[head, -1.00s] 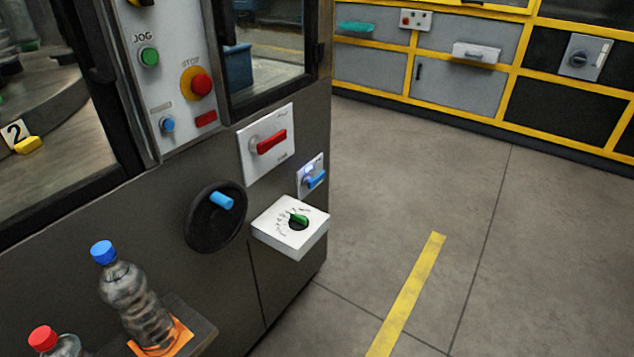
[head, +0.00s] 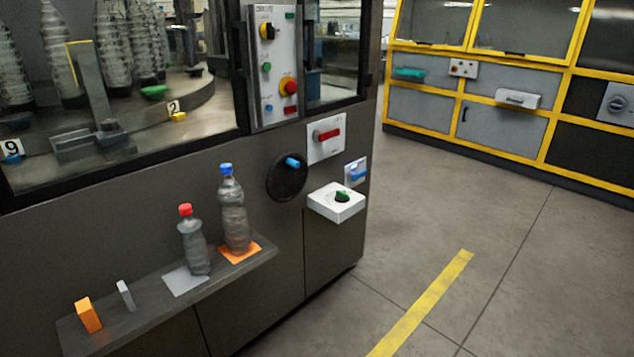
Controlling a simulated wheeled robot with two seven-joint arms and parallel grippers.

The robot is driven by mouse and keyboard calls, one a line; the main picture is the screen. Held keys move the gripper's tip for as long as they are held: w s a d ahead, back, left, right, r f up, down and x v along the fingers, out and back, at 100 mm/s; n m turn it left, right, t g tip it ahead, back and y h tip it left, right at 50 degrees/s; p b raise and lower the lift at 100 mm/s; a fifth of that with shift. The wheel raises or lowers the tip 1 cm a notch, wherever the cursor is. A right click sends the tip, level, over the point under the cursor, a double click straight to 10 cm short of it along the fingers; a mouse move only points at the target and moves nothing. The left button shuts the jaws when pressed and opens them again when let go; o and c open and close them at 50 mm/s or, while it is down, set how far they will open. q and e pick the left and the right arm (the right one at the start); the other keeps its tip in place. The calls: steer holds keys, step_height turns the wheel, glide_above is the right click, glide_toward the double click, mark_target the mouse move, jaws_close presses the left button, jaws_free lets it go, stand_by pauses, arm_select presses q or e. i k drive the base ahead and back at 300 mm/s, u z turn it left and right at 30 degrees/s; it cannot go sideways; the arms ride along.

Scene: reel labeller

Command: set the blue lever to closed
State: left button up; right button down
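The blue lever (head: 357,175) is small and sits on a white plate (head: 350,164) on the dark machine front, near its right edge. It lies roughly level with a slight tilt. Its plate markings are too small to read from here. The plate is right of and below the red lever (head: 328,134) and just above the white box with a green knob (head: 342,197). Neither of my grippers is in the head view.
A black handwheel with a blue handle (head: 287,177) is left of the levers. A shelf (head: 142,310) with two bottles juts out at the lower left. Open floor (head: 480,240) with a yellow line lies right of the machine.

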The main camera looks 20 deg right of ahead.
mark_target(351, 176)
steer(key=z, duration=1.3)
steer(key=i, duration=1.15)
steer(key=z, duration=0.45)
steer(key=i, duration=1.3)
steer(key=u, duration=1.45)
steer(key=i, duration=0.45)
steer(key=u, duration=0.4)
